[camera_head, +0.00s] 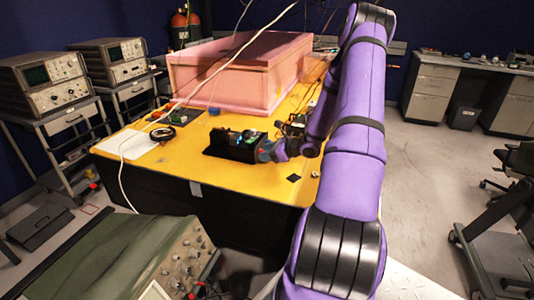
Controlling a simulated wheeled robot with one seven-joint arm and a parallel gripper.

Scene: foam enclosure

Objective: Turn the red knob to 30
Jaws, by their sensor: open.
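A small black device (232,146) with a dark top and tiny bright spots stands near the front of the yellow table. I cannot make out the red knob or any scale marks on it; it may be too small or hidden. My purple arm comes in from the right, and my gripper (266,152) is at the right end of the device, close to it. The gripper is open. Its fingertips are small and partly blend with the device, so I cannot tell whether they touch it or surround a knob.
The yellow table (180,165) carries a large pink foam box (235,80) behind the device. A coiled black cable (162,134) and a white sheet (132,147) lie to the left. A green instrument (120,255) stands in front. Oscilloscopes on carts (50,80) stand at the left.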

